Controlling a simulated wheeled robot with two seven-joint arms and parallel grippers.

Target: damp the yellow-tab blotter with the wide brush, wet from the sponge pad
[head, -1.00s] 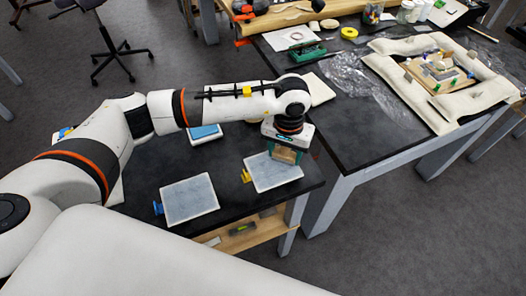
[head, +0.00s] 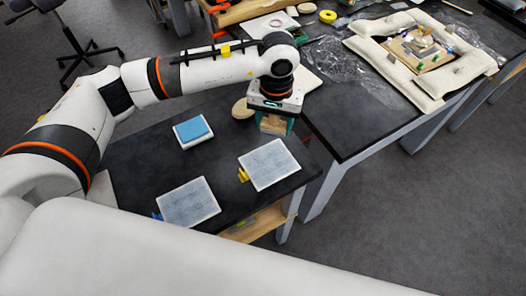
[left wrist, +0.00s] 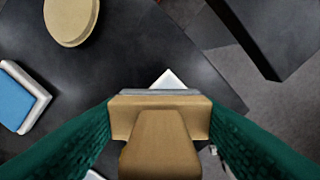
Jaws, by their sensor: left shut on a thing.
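The yellow-tab blotter (head: 270,165) is a pale grey sheet on a white board, its yellow tab (head: 243,175) at the left edge. My left gripper (head: 272,121) is shut on the wide brush (left wrist: 160,120), whose tan wooden body sits between the green fingers. The brush hangs just beyond the blotter's far edge in the head view, seemingly above the table. A white corner, probably the blotter's, shows past the brush in the left wrist view. The blue sponge pad (head: 193,130) lies in a white tray to the left. My right gripper is not in view.
A blue-tab blotter (head: 188,203) lies at the near left of the black table. A round tan disc (head: 242,108) lies left of my gripper. A second table (head: 345,130) to the right bears crumpled clear film and a padded cream frame (head: 362,48).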

